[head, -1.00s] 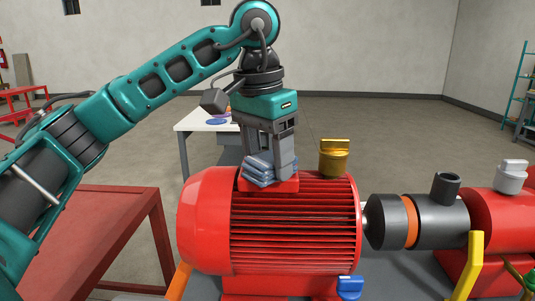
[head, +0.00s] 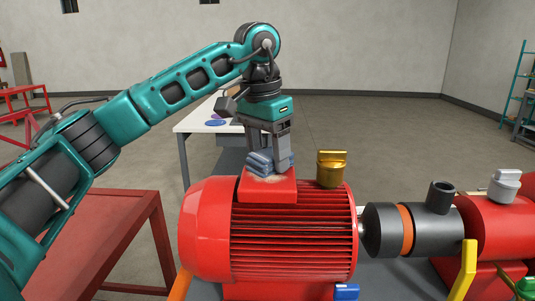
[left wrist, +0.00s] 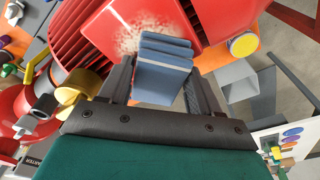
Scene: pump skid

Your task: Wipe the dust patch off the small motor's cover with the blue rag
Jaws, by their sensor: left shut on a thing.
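My left gripper (head: 268,165) is shut on the folded blue rag (head: 262,163) and points down at the red motor (head: 295,235). The rag is over the far part of the motor's raised red cover (head: 268,189); whether it touches cannot be told for sure. A pale tan dust patch (head: 272,178) shows on the cover just in front of the rag. In the left wrist view the rag (left wrist: 162,70) sits between the fingers, with the speckled dust patch (left wrist: 140,28) beside and partly behind it. My right gripper is not in view.
A yellow-gold fitting (head: 331,168) stands on the motor close right of the cover. A dark coupling (head: 410,228) and another red machine (head: 495,225) lie further right. A red table (head: 95,230) is at left, and a white table (head: 205,120) stands behind.

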